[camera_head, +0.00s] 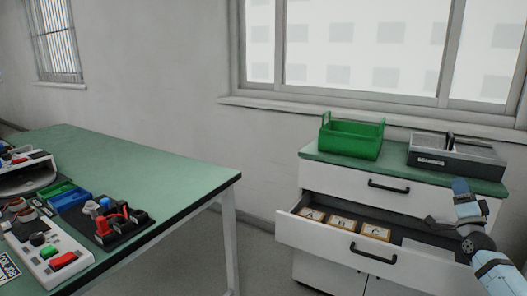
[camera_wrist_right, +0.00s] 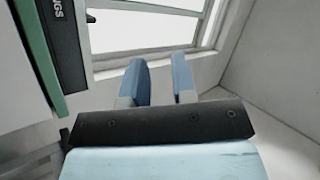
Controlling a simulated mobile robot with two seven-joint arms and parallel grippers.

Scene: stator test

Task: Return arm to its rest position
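My right arm comes in from the lower right in the head view. Its gripper (camera_head: 463,190) is in the air in front of the right side of the cabinet. In the right wrist view the two blue fingers (camera_wrist_right: 160,82) stand apart with a clear gap and nothing between them. The fingers point towards the window and the wall. My left gripper and left arm do not show.
A green crate (camera_head: 350,138) and a grey bearings box (camera_head: 455,160) stand on top. A green-topped workbench (camera_head: 150,165) with devices is at left; floor between is clear.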

